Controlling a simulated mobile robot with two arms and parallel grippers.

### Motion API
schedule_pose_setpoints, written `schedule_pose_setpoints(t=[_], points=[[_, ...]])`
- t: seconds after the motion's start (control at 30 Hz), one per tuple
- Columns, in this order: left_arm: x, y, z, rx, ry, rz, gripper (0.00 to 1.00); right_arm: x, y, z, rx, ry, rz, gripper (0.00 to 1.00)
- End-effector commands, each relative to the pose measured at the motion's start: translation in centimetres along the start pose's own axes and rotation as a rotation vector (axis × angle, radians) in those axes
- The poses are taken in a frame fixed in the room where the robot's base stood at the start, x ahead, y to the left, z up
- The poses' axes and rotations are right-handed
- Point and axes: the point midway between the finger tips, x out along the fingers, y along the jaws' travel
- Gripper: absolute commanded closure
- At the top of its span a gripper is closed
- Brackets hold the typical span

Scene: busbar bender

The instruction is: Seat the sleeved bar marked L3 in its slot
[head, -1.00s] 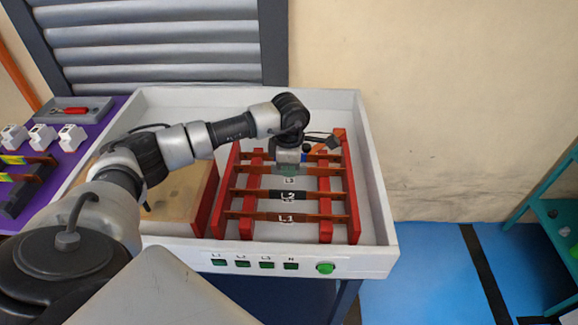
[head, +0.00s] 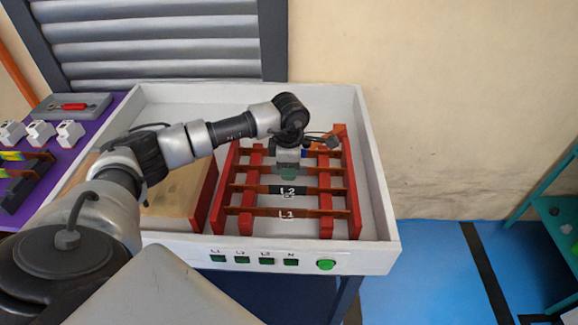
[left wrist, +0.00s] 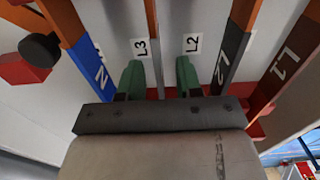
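The L3 bar (head: 325,172) lies across the red supports, between the L2 bar (head: 315,190) and the blue-sleeved N bar. In the left wrist view the L3 bar (left wrist: 157,50) runs edge-on between the green fingertips of my left gripper (left wrist: 158,80). A gap shows on each side of it, so the fingers are apart. In the head view my left gripper (head: 288,173) points down over the bar's middle and hides its sleeve. How deep the bar sits in its slot is hard to tell. My right gripper is out of view.
The L1 bar (head: 315,213) lies nearest the front. The N bar (left wrist: 98,65) is close beside one finger. A white tray (head: 386,245) surrounds the red supports (head: 352,205). An orange object (head: 339,133) stands at the rear right. A purple table (head: 92,125) is at left.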

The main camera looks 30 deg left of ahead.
Motion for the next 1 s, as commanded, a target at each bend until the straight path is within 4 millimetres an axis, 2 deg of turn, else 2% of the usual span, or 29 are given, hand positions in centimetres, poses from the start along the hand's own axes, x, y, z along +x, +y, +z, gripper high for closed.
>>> schedule_pose_setpoints(t=[0.13, 0.23, 0.7, 0.83, 1.0], points=[[0.0, 0.0, 0.0, 0.000, 0.001, -0.001, 0.65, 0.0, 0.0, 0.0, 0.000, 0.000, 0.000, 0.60], [-0.8, 0.1, 0.0, 0.000, 0.000, 0.001, 0.65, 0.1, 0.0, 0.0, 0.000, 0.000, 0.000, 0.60], [-9.3, 0.1, 0.0, 0.000, -0.001, 0.002, 0.65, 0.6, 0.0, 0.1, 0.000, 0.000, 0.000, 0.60], [-10.4, 0.0, 0.0, 0.000, -0.001, 0.001, 0.65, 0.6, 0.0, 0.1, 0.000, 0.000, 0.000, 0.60], [-10.8, 0.0, 0.0, 0.000, 0.001, 0.000, 0.65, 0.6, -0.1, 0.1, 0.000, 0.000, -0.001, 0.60]])
